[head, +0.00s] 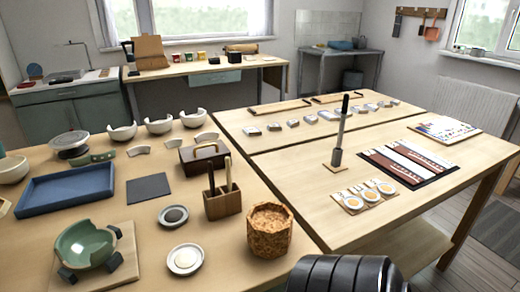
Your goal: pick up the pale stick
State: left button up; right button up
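A pale stick (229,174) stands upright in a small brown wooden holder (223,205) near the middle of the front table. A dark stick (211,179) stands beside it in the same holder. The lower ends of both sticks are hidden inside the holder. Neither gripper shows in the head view. A dark ribbed part at the bottom edge looks like part of my own body.
A cork-like pot (269,232) stands right of the holder. Two small round dishes (185,259) lie front left. A green bowl (85,246) rests on a board.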

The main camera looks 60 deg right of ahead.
aim_at(228, 160)
jog(key=z, duration=1.75)
